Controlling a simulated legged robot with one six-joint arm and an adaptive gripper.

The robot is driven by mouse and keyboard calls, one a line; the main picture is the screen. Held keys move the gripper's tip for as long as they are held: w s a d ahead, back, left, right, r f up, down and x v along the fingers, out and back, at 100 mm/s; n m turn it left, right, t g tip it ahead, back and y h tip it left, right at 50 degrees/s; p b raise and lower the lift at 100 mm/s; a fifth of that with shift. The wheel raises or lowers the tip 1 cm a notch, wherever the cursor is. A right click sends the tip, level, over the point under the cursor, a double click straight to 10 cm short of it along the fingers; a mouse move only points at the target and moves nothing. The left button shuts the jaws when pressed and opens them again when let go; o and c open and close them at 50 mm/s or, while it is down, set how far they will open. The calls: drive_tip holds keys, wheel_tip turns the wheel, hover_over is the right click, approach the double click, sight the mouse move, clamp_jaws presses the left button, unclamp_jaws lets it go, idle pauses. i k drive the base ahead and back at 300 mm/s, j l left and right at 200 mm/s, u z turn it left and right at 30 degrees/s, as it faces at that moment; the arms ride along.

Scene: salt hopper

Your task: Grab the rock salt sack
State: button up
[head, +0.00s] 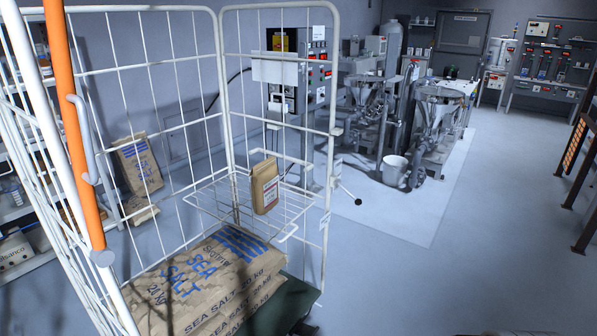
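No sack in view has print that I can read as rock salt. Large brown paper sacks (205,285) marked "SEA SALT" in blue and black lie stacked in the white wire roll cage (229,90). A small brown paper bag (265,187) with a light label stands upright on the cage's wire shelf (210,197); its print is too small to read. Behind the cage mesh, a brown sack (138,165) with blue print leans against the wall, with another sack (140,211) low beside it; their print is unreadable. My gripper is not in view.
Shelving (15,215) is at far left. Machines (440,125) and a white bucket (394,170) stand beyond. The floor (400,275) right of the cage is clear.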

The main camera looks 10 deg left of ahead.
sight(265, 181)
drive_tip(key=i+l, duration=0.1)
drive_tip(key=i, duration=0.45)
drive_tip(key=i+u, duration=0.1)
drive_tip(key=i, duration=0.45)
drive_tip(key=i+u, duration=0.4)
drive_tip(key=i+l+u, duration=0.15)
drive_tip(key=u, duration=0.25)
drive_tip(key=i+l+u, duration=0.25)
drive_tip(key=u, duration=0.15)
drive_tip(key=i+l+u, duration=0.4)
drive_tip(key=k+j, duration=0.05)
drive_tip(key=j, duration=0.05)
